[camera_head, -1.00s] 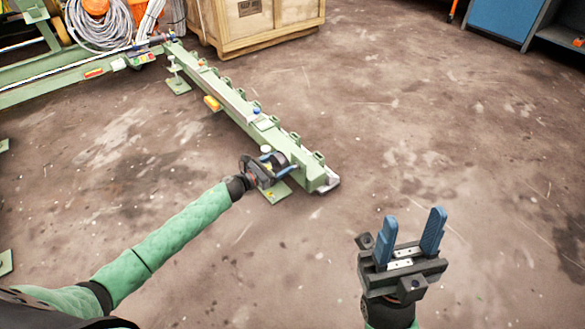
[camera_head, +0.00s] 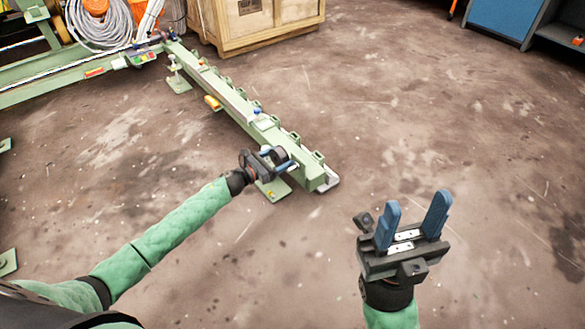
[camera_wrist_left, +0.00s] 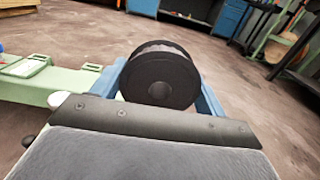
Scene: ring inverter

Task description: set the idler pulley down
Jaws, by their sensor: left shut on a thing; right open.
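The idler pulley (camera_wrist_left: 160,76) is a dark, round wheel with a grey groove and a hole in its face. In the left wrist view it sits between the blue fingers of my left gripper (camera_head: 284,158), which is shut on it. In the head view the pulley is small and mostly hidden by the gripper. My left gripper is beside the near end of the green rail (camera_head: 240,110); I cannot tell whether the pulley touches the rail. My right gripper (camera_head: 414,222) is open and empty above the floor, its blue fingers pointing up.
The green rail runs to the upper left, with blocks along its top and foot plates (camera_head: 272,190) on the floor. A wooden crate (camera_head: 262,22) and a coiled grey cable (camera_head: 98,22) stand at the back. A blue cabinet (camera_head: 505,18) is at the upper right. The floor between is clear.

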